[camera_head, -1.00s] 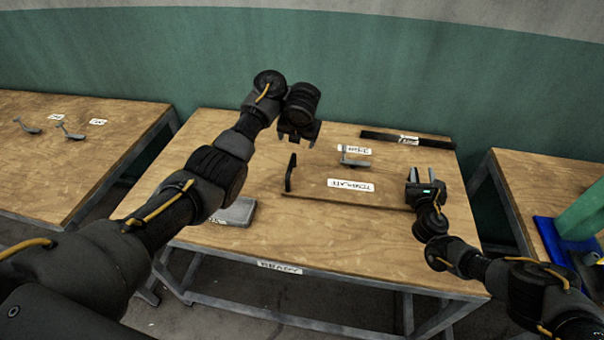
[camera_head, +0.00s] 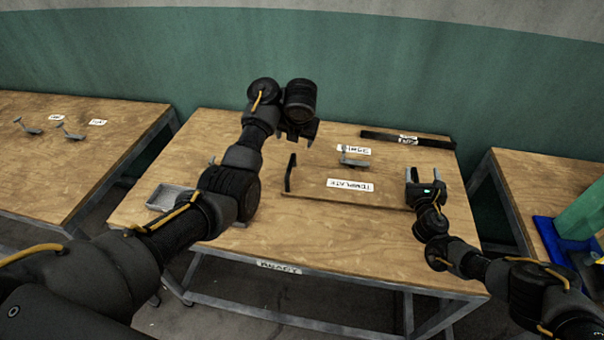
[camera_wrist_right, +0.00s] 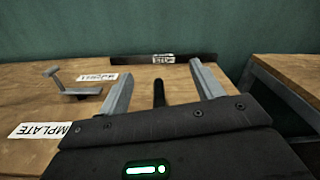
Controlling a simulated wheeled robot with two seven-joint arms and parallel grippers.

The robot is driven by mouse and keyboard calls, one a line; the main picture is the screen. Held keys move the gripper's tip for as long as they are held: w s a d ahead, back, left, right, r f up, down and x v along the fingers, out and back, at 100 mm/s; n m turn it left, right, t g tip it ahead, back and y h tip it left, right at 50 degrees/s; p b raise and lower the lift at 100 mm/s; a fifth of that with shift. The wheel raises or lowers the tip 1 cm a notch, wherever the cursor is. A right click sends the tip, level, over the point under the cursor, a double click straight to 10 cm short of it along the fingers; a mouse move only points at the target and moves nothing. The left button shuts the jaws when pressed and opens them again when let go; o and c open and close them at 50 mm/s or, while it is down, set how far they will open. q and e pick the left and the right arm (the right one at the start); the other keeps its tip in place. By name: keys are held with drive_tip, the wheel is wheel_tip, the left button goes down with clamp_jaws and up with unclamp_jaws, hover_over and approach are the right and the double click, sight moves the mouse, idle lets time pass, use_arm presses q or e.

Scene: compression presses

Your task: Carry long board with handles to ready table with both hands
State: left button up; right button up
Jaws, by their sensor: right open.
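The long board (camera_head: 310,190) lies flat on the middle table (camera_head: 240,267), with a label reading TEMPLATE on it. Its dark left handle (camera_head: 290,172) stands upright. My left gripper (camera_head: 297,140) is above and behind that handle, fingers pointing down, apart and empty. My right gripper (camera_head: 414,174) is at the board's right end with its fingers spread. In the right wrist view, the dark right handle (camera_wrist_right: 158,93) stands between the two grey fingers, with gaps on both sides. In the head view the right gripper mostly hides this handle.
Behind the board are a small grey bracket (camera_head: 353,161) and a long dark bar (camera_head: 430,142). A grey tray (camera_head: 168,197) sits at the left, partly behind my left arm. Other tables stand left (camera_head: 60,170) and right (camera_head: 530,180), with floor gaps between.

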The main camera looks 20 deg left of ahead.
drive_tip(key=shift+o, duration=0.9)
drive_tip(key=shift+s, duration=0.15)
drive_tip(key=s, duration=1.1)
drive_tip(key=shift+s+d, duration=0.35)
drive_tip(key=shift+d, duration=0.05)
drive_tip(key=shift+a, duration=0.1)
